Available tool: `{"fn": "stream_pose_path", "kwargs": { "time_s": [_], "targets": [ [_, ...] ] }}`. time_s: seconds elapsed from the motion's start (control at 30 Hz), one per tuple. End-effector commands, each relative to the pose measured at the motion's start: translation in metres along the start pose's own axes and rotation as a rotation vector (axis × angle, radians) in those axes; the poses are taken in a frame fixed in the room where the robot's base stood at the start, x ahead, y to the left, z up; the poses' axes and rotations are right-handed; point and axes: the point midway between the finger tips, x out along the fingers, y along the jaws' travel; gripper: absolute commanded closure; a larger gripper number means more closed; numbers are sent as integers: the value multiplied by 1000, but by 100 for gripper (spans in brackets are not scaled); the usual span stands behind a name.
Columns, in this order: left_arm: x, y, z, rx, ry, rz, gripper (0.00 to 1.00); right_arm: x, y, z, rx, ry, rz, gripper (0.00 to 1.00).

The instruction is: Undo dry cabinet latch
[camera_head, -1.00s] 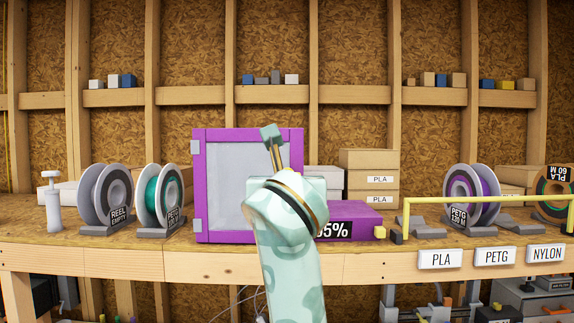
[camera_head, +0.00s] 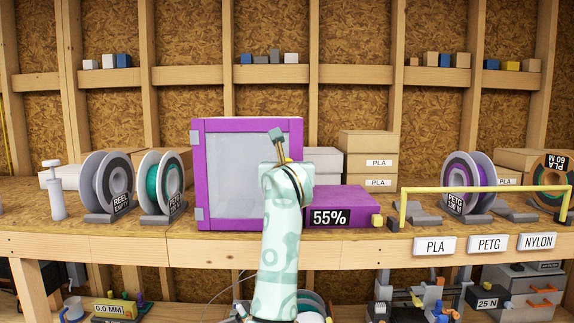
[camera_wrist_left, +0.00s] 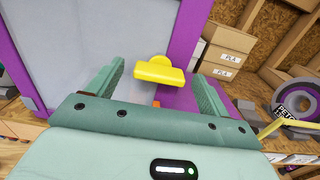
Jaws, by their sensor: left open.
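The dry cabinet (camera_head: 196,170) stands on the bench in the head view, with a purple frame and a pale grey door panel (camera_head: 235,180). My left arm covers its lower right part, so the latch and the left gripper's fingers are hidden there. In the left wrist view the yellow latch (camera_wrist_left: 159,72) is a T-shaped handle near the purple frame edge (camera_wrist_left: 188,32). My left gripper (camera_wrist_left: 158,70) is open, with one green finger on each side of the latch. Gaps show between latch and fingers; its depth relative to the fingertips is unclear. My right gripper is not in view.
A purple box (camera_head: 355,205) reading 55% sits right of the cabinet. A yellow rail (camera_head: 485,190) runs along the bench front at right. Spools (camera_head: 105,185) stand at left, and a purple spool (camera_head: 468,180) at right. Cartons (camera_head: 368,150) stand behind.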

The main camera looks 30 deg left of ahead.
Motion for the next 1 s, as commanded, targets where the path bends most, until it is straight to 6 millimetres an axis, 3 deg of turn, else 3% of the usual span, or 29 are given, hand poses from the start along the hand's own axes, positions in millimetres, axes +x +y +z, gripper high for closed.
{"fn": "stream_pose_path", "kwargs": {
  "time_s": [0.1,0.27,0.3,0.67,1.0],
  "targets": [
    [0,0,0,0,0,0,20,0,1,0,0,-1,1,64],
    [0,0,0,0,0,0,62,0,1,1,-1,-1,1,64],
    [0,0,0,0,0,0,65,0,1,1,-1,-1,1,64],
    [0,0,-2,-47,-2,0,65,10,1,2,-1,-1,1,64],
    [-1,1,-5,-280,-2,-1,65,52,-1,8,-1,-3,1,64]
  ]
}}
